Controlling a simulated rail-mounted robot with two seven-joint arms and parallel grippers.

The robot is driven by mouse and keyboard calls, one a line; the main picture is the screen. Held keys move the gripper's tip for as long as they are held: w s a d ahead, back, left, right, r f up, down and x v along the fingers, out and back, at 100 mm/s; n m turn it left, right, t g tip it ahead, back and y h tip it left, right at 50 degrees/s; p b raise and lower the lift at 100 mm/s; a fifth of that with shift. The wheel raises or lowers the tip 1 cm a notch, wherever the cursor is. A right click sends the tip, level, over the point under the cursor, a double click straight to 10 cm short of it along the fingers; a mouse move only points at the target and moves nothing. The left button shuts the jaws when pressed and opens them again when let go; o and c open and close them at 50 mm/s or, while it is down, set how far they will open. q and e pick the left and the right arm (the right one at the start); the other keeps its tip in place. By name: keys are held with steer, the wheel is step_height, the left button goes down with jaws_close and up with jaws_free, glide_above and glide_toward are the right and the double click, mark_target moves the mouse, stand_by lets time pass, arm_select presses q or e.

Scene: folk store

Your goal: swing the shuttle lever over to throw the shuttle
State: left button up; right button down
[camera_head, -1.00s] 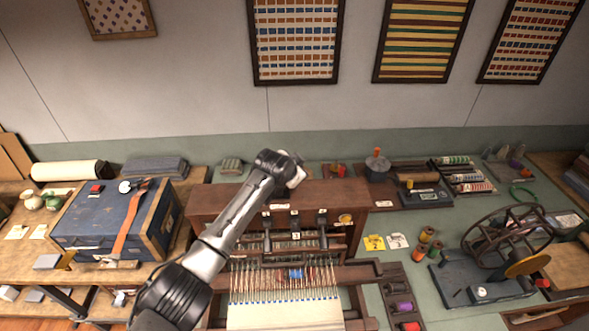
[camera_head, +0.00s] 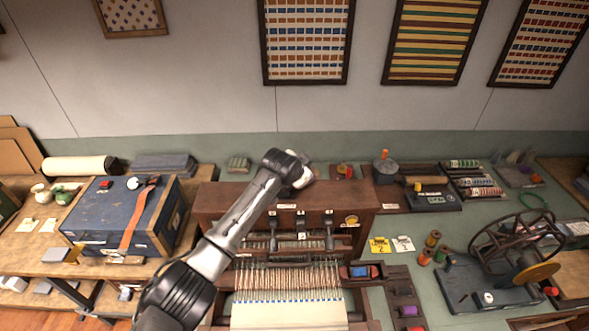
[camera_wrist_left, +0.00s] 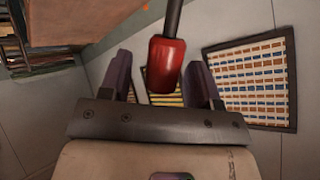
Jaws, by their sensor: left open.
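The red knob (camera_wrist_left: 166,62) of a lever on a dark rod (camera_wrist_left: 173,17) shows in the left wrist view. It lies between the two spread fingers of my left gripper (camera_wrist_left: 158,68); the fingers are open, with gaps beside it. I cannot tell whether either finger touches it. In the head view my left arm reaches over the loom (camera_head: 228,200), and its pale hand (camera_head: 303,178) is above the loom's top beam; the fingers and red knob are hidden there. The blue and red shuttle (camera_head: 360,271) sits at the right side of the warp threads (camera_head: 290,278). My right gripper is out of view.
A blue trunk (camera_head: 105,213) stands left of the loom. Right of it are a spool tray (camera_head: 400,274), a winding wheel (camera_head: 513,245) and, behind, a black scale (camera_head: 435,198). Several dark handles (camera_head: 301,232) hang on the loom front.

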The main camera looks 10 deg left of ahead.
arm_select(q)
steer(key=b+v, duration=0.2)
steer(key=v, duration=1.1)
steer(key=shift+b, duration=0.35)
steer(key=shift+s, duration=0.15)
